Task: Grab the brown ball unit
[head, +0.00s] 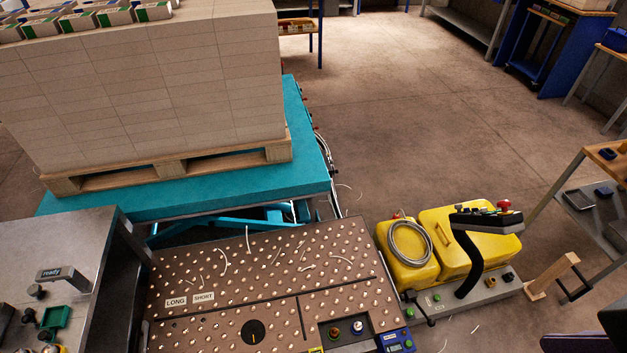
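The brown ball unit (262,268) is a flat brown table top studded with rows of shiny metal balls, at the bottom centre of the head view. Labels reading LONG and SHORT (204,296) are on its left part. A black round knob (253,332) and a small panel with buttons (345,329) are at its near edge. Its near edge is partly cut off by the picture. Several thin pale curved strips lie on its top. Neither of my grippers can be made out in the view.
A tall paper stack (150,90) stands on a wooden pallet (180,167) over a teal lift platform (200,201) behind. A grey table (55,245) is at left. Yellow equipment (455,240) and a black-armed control panel (487,218) stand at right. Open floor (420,110) lies beyond.

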